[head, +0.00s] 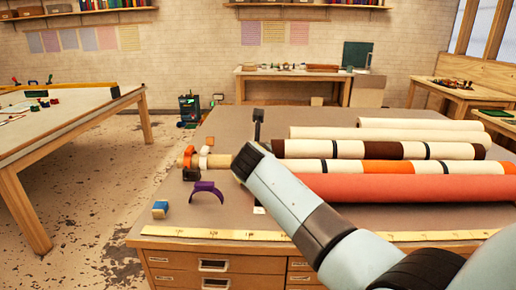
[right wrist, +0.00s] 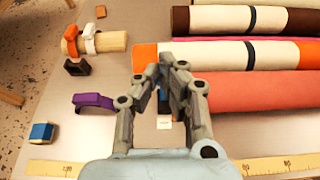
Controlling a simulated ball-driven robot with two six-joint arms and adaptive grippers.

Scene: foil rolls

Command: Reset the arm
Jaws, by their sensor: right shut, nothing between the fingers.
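My right arm comes in from the lower right of the head view and reaches over the front of the workbench (head: 330,120). Its gripper shows in the right wrist view (right wrist: 166,66), with its fingertips together and nothing between them. The gripper is above the bench, just left of the ends of the foil rolls. In the head view the arm hides most of the gripper and part of the red roll (head: 420,188). A striped roll (head: 440,167) and a cream and brown roll (head: 340,148) lie behind the red one. My left gripper is not in view.
A purple cuff (head: 207,188), a blue block (head: 160,208) and a wooden peg with orange and white bands (head: 221,161) sit left of the gripper. A yellow measuring tape (head: 215,234) runs along the front edge.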

